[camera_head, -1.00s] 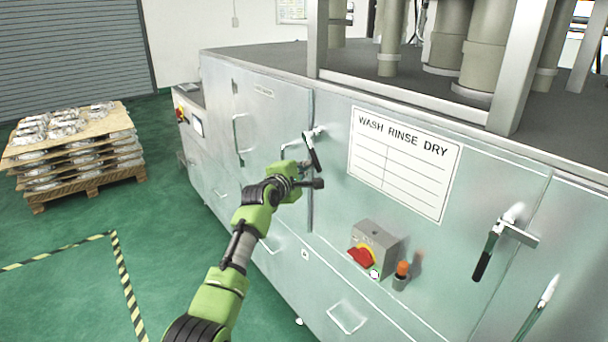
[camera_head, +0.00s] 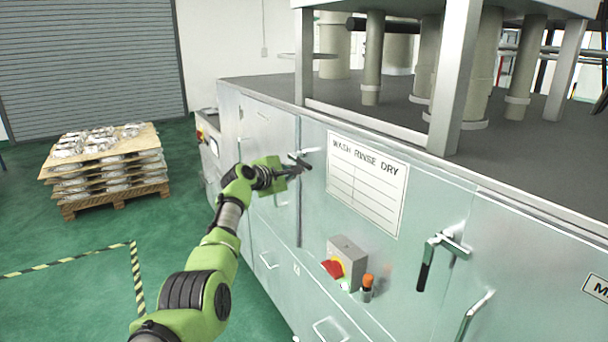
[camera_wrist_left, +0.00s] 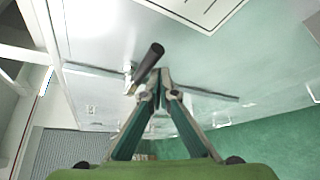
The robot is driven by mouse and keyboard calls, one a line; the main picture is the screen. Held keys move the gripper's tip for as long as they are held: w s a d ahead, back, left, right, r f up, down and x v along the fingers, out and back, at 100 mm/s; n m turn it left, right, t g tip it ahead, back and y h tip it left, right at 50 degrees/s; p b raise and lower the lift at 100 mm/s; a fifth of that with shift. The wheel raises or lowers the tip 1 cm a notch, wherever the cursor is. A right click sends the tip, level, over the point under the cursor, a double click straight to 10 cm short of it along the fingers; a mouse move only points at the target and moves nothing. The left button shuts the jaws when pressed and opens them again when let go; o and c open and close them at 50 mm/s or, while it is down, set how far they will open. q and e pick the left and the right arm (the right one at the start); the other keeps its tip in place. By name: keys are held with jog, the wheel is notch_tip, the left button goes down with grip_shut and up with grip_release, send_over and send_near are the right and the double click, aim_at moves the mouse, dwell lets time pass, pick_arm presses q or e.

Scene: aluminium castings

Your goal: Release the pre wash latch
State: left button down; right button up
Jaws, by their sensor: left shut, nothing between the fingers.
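The pre wash latch (camera_head: 300,161) is a black handle on a metal pivot at the door seam, left of the wash panel. In the head view it is tilted well away from hanging straight down. It also shows in the left wrist view (camera_wrist_left: 149,63) as a black bar just left of my fingertips. My left gripper (camera_head: 297,171) is shut and empty, right beside the handle; whether it touches cannot be told. Its fingertips meet in the left wrist view (camera_wrist_left: 165,74). The gripper partly covers the pre wash door (camera_head: 268,122). My right gripper is out of view.
A "WASH RINSE DRY" panel (camera_head: 367,184) is right of the latch. Below it are a switch box (camera_head: 347,258) with a red knob and an orange-topped button (camera_head: 368,282). Another black latch (camera_head: 425,270) hangs farther right. A loaded pallet (camera_head: 115,195) stands on the left floor.

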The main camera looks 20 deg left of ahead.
pick_arm(q)
jog(key=shift+w+a+r, duration=0.1)
jog(key=shift+a+r, duration=0.15)
jog(key=shift+r, duration=0.7)
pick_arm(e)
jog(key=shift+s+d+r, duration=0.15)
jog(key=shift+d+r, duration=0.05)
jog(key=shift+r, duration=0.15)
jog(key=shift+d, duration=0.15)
pick_arm(q)
jog(key=shift+f, duration=0.1)
notch_tip(320, 180, down, 5)
jog(key=b, duration=0.2)
jog(key=s+a+r+b, duration=0.1)
jog(key=s+a+r, duration=0.3)
jog(key=s, duration=0.3)
jog(key=shift+s+a+r, duration=0.3)
jog(key=shift+a, duration=0.4)
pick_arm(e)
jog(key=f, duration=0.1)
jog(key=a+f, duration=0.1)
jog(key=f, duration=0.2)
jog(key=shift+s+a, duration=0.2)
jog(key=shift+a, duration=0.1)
